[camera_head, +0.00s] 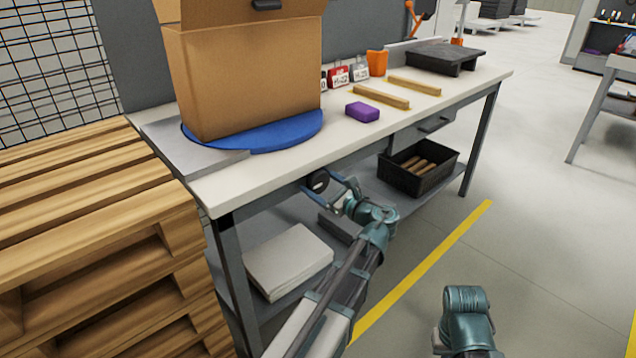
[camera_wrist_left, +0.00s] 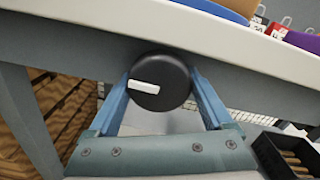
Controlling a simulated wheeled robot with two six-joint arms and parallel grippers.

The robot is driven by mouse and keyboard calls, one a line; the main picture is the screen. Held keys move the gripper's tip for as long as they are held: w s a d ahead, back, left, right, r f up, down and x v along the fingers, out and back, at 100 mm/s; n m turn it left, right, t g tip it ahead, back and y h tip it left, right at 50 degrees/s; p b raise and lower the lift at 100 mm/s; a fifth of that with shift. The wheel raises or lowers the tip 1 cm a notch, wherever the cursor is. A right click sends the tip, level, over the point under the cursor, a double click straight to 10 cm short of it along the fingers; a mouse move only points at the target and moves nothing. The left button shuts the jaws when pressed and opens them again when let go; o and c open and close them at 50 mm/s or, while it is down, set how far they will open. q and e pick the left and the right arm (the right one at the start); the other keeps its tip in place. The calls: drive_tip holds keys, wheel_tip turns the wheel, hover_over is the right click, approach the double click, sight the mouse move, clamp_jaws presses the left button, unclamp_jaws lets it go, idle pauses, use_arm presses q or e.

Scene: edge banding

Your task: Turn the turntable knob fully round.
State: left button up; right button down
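The turntable knob is a round black knob (camera_wrist_left: 172,94) on the front of the workbench, under its top edge. A white bar on its face lies nearly level, slightly tilted. The knob also shows in the head view (camera_head: 318,179). My left gripper (camera_wrist_left: 160,90) has one blue finger on each side of the knob, and both fingertips look to be against its sides. The blue round turntable (camera_head: 290,133) lies on the bench top and bears a large open cardboard box (camera_head: 245,80). My right gripper is out of view.
A purple block (camera_head: 362,111), wooden strips (camera_head: 382,95) and an orange cup (camera_head: 377,62) stand on the bench top. A black bin (camera_head: 418,170) and white stacked sheets (camera_head: 288,262) are on the lower shelf. Wooden pallets (camera_head: 90,220) stand close at the left. The floor at right is clear.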

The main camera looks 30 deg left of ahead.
use_arm(q)
drive_tip(key=shift+o, duration=1.1)
drive_tip(key=shift+d, duration=0.1)
drive_tip(key=v, duration=1.3)
drive_tip(key=shift+d, duration=0.35)
drive_tip(key=shift+s, duration=0.1)
